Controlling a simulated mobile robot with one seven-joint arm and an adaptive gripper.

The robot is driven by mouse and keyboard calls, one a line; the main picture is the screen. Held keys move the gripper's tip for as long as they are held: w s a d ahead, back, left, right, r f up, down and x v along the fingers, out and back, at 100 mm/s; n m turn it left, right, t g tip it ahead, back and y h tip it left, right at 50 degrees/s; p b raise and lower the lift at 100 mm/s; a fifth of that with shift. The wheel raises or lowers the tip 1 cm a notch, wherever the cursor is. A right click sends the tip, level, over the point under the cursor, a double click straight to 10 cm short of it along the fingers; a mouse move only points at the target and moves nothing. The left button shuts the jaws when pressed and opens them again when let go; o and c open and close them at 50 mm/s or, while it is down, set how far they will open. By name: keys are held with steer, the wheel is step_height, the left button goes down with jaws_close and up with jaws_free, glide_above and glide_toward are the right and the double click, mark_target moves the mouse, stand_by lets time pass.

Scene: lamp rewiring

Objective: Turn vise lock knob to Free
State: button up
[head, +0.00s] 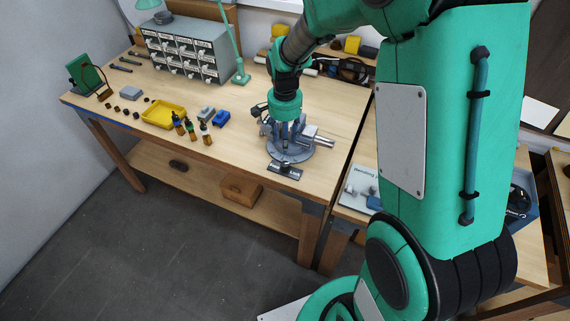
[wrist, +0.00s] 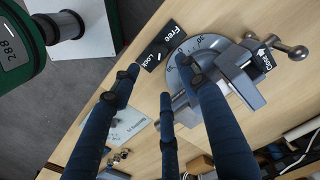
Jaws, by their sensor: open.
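The grey vise (head: 290,150) stands on its round base on the workbench, and it also shows in the wrist view (wrist: 238,72). A dark plate (wrist: 163,46) marked "Free" and "Lock" lies at the base's edge; in the head view it is at the bench's front (head: 285,171). My gripper (head: 287,128) points down over the vise. In the wrist view its dark blue fingers (wrist: 160,78) are spread, open and empty, with tips close to the plate and the base's graduated ring. I cannot clearly make out the lock knob or its setting; fingers cover part of this area.
A metal handle bar (wrist: 277,45) sticks out from the vise beside a "Close" label (wrist: 262,58). A drawer cabinet (head: 185,52) and lamp stand behind.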

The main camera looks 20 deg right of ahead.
mark_target(285, 163)
step_height(285, 163, down, 13)
steer(key=shift+f+b, duration=0.2)
steer(key=shift+b, duration=0.6)
jaws_close()
